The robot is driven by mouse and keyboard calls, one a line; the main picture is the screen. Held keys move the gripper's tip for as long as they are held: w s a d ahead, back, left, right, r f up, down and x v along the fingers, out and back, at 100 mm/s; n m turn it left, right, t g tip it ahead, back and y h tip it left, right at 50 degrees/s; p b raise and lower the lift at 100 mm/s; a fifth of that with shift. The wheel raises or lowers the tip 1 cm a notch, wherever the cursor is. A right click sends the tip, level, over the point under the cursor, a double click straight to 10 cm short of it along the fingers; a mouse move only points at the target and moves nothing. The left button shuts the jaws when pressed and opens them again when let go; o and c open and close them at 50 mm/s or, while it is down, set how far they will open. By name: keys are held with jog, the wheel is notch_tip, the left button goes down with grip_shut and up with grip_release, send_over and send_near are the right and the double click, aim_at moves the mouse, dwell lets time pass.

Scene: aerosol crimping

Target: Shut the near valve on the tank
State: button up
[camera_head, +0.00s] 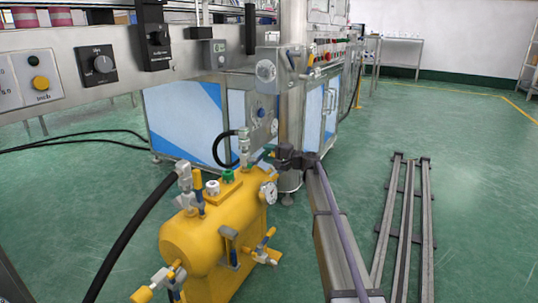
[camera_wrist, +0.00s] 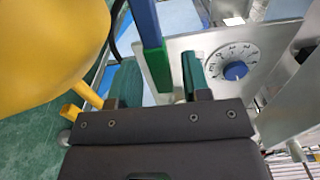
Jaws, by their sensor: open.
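The yellow tank (camera_head: 205,240) stands on the floor at lower centre in the head view; its rounded body fills the upper left of the wrist view (camera_wrist: 45,45). It carries several valves: a lower-left one with a yellow handle (camera_head: 145,293), a front one with a yellow handle (camera_head: 266,240) and a top-left one with a yellow-blue handle (camera_head: 198,183). My gripper (camera_head: 272,155) is open beside the tank's far top fitting (camera_head: 243,150). In the wrist view, a blue-and-green bar (camera_wrist: 157,65) stands between my open fingers. I cannot tell if they touch it.
A pressure gauge (camera_head: 268,192) sits on the tank's right end. A black hose (camera_head: 130,232) runs to its top left. The steel machine (camera_head: 185,115) stands close behind, with a dial and blue knob (camera_wrist: 235,71). Floor rails (camera_head: 407,225) lie right; green floor is clear beyond.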

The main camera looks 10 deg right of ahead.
jog(key=v, duration=1.1)
